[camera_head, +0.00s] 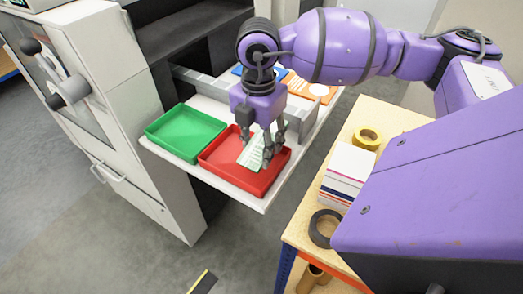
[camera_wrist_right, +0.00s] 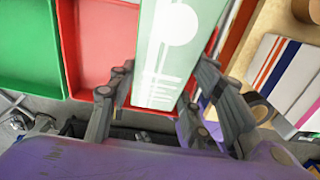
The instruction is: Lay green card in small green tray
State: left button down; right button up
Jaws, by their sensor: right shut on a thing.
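The green card (camera_head: 250,152), pale green with white print, is in my right gripper (camera_head: 263,152) above the red tray. The card also shows large in the right wrist view (camera_wrist_right: 172,50), between the finger pairs of the gripper (camera_wrist_right: 160,88). The small green tray (camera_head: 186,134) lies to the left of the red tray, empty; its green floor also shows at the left of the wrist view (camera_wrist_right: 28,45). My left gripper is in neither view.
The red tray (camera_head: 222,171) shares a pale shelf (camera_head: 178,157) with the green tray. An orange card (camera_head: 313,91) lies behind. A grey cabinet (camera_head: 125,130) stands at left.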

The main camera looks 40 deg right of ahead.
aim_at(261, 144)
jog(key=shift+d+f, duration=0.2)
jog(key=shift+w+d+f+p, duration=0.15)
jog(key=shift+f+p, duration=0.1)
jog(key=shift+f, duration=0.55)
jog(key=shift+w+d+f+p, duration=0.1)
jog(key=shift+f+p, duration=0.1)
jog(key=shift+f, duration=0.55)
jog(key=shift+s+f, duration=0.15)
jog(key=shift+f, duration=0.2)
jog(key=o, duration=1)
jog(key=shift+s+a+r+b, duration=0.1)
jog(key=shift+a+r+b, duration=0.1)
jog(key=shift+r, duration=1.15)
jog(key=shift+s+a+r+b, duration=0.1)
jog(key=shift+a+r+b, duration=0.05)
jog(key=shift+r, duration=1.15)
jog(key=shift+s+a+r+b, duration=0.1)
jog(key=shift+a+r+b, duration=0.1)
jog(key=shift+r, duration=1.15)
